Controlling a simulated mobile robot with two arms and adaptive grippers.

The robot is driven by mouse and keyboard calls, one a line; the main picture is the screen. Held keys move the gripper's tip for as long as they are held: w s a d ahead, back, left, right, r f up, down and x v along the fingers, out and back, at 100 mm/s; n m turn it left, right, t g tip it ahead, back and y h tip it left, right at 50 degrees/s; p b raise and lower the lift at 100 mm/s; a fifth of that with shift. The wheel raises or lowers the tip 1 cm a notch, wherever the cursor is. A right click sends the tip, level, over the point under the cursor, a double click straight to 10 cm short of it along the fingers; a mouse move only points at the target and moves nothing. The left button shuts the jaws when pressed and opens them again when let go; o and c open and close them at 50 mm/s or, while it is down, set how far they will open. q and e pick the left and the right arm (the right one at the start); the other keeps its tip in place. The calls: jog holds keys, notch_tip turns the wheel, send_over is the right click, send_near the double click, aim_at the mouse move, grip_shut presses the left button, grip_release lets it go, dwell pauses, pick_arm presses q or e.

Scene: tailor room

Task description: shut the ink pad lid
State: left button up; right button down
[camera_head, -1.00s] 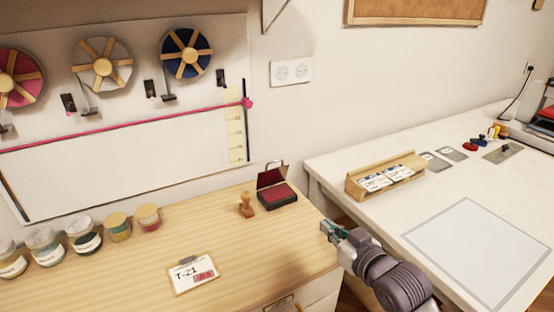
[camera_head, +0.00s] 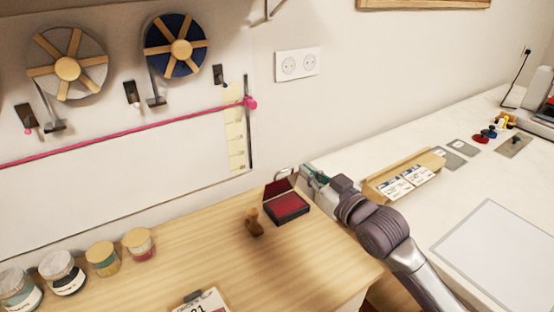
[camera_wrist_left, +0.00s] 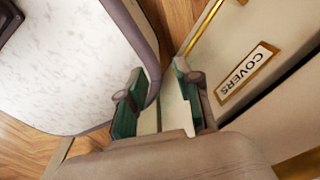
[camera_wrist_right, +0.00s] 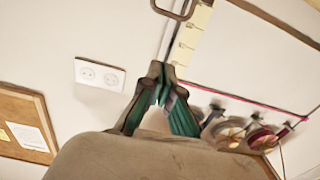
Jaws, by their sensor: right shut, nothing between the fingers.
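The ink pad (camera_head: 289,209) is a dark box with a red pad, near the right edge of the wooden table. Its lid (camera_head: 276,187) stands open and tilted up at the back, with a metal loop handle (camera_head: 285,173) on top. My right gripper (camera_head: 308,173) is shut and empty, just right of the raised lid; I cannot tell if it touches. In the right wrist view its fingertips (camera_wrist_right: 160,75) are close together, below a metal loop (camera_wrist_right: 176,10) that looks like the handle. My left gripper (camera_wrist_left: 160,85) is open and empty, seen only in the left wrist view, by a drawer front labelled COVERS.
A wooden stamp (camera_head: 254,222) stands left of the ink pad. Several jars (camera_head: 103,258) line the table's back left. A wooden card holder (camera_head: 405,178) sits on the white table (camera_head: 440,215) to the right. The wall with a socket (camera_head: 298,64) rises behind.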

jog(key=p, duration=0.2)
send_over(282, 182)
jog(key=shift+s+d+r, duration=0.1)
jog(key=shift+s+d, duration=0.05)
jog(key=shift+s, duration=0.3)
jog(key=f, duration=0.1)
jog(key=s+f, duration=0.1)
jog(key=d+f, duration=0.1)
jog(key=f, duration=0.1)
jog(key=shift+s, duration=0.15)
jog(key=shift+s+d, duration=0.1)
jog(key=shift+s+d+f+p, duration=0.1)
jog(key=shift+s+d+p, duration=0.05)
jog(key=shift+s+p, duration=0.15)
